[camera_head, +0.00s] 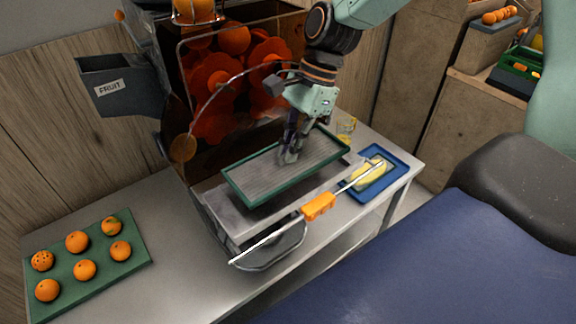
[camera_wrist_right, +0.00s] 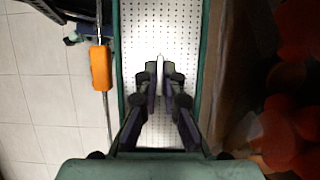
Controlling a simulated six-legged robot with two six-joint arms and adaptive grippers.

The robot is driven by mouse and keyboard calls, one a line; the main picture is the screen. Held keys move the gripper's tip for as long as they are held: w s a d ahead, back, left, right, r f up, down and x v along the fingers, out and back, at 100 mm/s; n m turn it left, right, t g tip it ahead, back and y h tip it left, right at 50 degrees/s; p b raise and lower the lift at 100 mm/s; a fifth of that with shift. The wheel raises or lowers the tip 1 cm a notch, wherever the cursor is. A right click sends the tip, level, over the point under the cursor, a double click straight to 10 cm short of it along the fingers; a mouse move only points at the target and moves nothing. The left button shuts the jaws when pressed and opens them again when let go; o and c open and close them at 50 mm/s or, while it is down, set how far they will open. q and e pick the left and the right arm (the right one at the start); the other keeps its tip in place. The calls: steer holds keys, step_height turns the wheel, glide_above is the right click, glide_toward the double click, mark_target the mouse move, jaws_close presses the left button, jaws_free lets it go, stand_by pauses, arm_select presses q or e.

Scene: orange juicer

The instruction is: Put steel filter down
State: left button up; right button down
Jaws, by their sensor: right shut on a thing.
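The steel filter (camera_head: 245,180) is a long perforated grey tray with a green rim. In the head view it is above the juicer's steel lower part, below the orange wheels; I cannot tell whether it touches anything below. My right gripper (camera_head: 288,155) reaches down into it from above and is shut on a small upright piece in its middle. In the right wrist view the gripper (camera_wrist_right: 160,76) is closed on that thin pale piece, with the filter's perforated floor (camera_wrist_right: 160,30) around it. My left gripper is not in view.
The juicer (camera_head: 215,90) stands on a steel table (camera_head: 180,275). A rod with an orange grip (camera_head: 319,206) crosses in front of the filter. A green board (camera_head: 135,245) holds several oranges at left.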

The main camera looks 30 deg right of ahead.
mark_target(290, 166)
steer(key=shift+d+f, duration=0.15)
steer(key=shift+f, duration=0.7)
step_height(290, 166, down, 4)
steer(key=shift+w+r, duration=0.1)
steer(key=c, duration=1.5)
jaws_free()
steer(key=v, duration=1.1)
steer(key=shift+r, duration=0.2)
steer(key=shift+d+r, duration=0.15)
steer(key=shift+r, duration=0.15)
